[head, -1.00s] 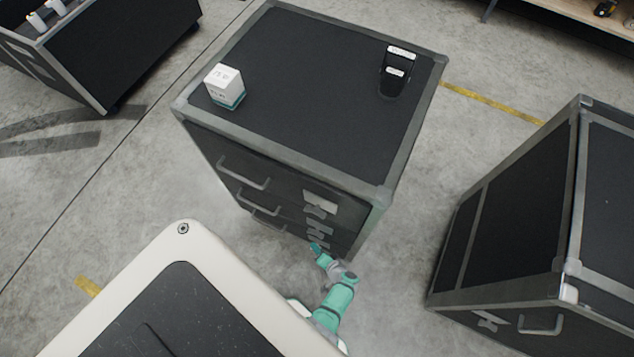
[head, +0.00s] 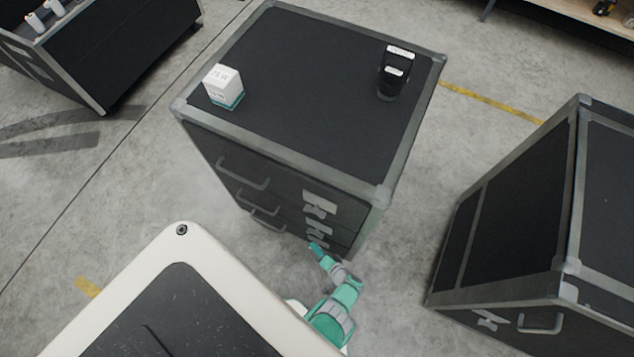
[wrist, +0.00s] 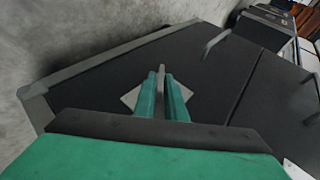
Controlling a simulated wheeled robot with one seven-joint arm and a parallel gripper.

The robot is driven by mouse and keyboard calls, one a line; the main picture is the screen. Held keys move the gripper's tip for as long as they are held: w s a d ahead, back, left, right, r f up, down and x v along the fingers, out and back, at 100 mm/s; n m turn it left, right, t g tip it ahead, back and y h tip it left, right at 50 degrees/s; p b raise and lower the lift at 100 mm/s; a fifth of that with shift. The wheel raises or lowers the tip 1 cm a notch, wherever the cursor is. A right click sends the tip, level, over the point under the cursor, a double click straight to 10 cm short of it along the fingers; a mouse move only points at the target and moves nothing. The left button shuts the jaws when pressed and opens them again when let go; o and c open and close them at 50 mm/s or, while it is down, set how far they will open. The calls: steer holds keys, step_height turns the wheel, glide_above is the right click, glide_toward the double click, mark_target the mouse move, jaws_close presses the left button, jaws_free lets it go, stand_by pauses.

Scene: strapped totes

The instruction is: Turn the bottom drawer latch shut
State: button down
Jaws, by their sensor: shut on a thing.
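The dark drawer cabinet (head: 290,90) with grey metal edges stands in the middle of the head view. Its front has stacked drawers with bar handles and grey latches on the right side. My gripper (head: 317,247) is low at the right of this front, at the bottom drawer. In the wrist view, the teal fingers of my gripper (wrist: 162,88) are shut on the thin grey lever of the bottom drawer latch (wrist: 160,69). A pale diamond-shaped plate (wrist: 129,98) shows beside the fingers. In the head view my gripper and arm hide most of this latch.
A white-and-teal box (head: 223,86) and a black device (head: 395,72) stand on the cabinet top. Another dark case (head: 510,210) stands at the right, with open floor between. A dark open crate (head: 120,50) is at the upper left.

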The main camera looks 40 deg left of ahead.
steer(key=shift+s+d+f, duration=0.1)
steer(key=shift+s, duration=0.05)
steer(key=c, duration=1.9)
jaws_free()
steer(key=shift+v, duration=5.4)
steer(key=shift+c, duration=0.4)
